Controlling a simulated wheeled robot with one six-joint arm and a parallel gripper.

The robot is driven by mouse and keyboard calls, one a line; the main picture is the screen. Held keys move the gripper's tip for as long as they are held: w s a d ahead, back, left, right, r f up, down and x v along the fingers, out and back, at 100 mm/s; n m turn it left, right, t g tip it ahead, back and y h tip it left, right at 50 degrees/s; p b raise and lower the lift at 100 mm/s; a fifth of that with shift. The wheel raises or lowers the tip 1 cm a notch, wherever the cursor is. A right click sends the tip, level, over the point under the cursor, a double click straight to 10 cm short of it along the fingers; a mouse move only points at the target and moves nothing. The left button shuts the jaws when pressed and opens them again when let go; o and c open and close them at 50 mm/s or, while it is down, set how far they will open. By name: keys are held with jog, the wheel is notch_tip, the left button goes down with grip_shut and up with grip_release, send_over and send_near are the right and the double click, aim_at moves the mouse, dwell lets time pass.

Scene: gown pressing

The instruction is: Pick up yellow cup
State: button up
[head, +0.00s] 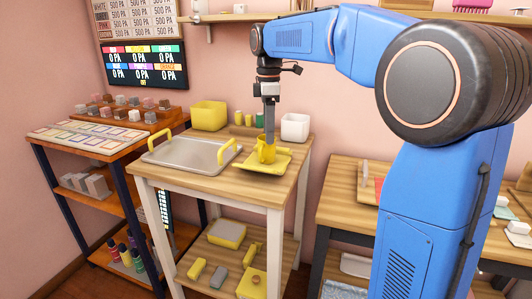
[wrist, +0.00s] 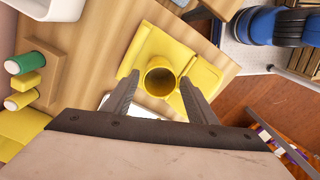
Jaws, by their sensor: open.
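The yellow cup (head: 267,154) stands upright on a yellow square tray or plate (head: 245,167) near the right side of a small wooden table. In the wrist view the cup (wrist: 160,78) shows from above, with its round mouth and dark inside visible. My gripper (head: 270,125) points down over the cup in the head view, and its tips overlap the cup there. In the wrist view its two fingers (wrist: 158,100) are spread, one on each side of the cup. A gap shows between them, and whether either finger touches the cup is unclear.
A metal tray with yellow handles (head: 190,154) lies left of the plate. A yellow bin (head: 208,115), a white bin (head: 295,127) and several small yellow and green cylinders stand along the back. A shelf (head: 245,17) is on the wall above. The table's front right corner is bare.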

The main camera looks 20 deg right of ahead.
aim_at(268, 148)
jog(key=shift+s+f, duration=0.15)
jog(key=shift+f, duration=3.05)
jog(key=c, duration=0.9)
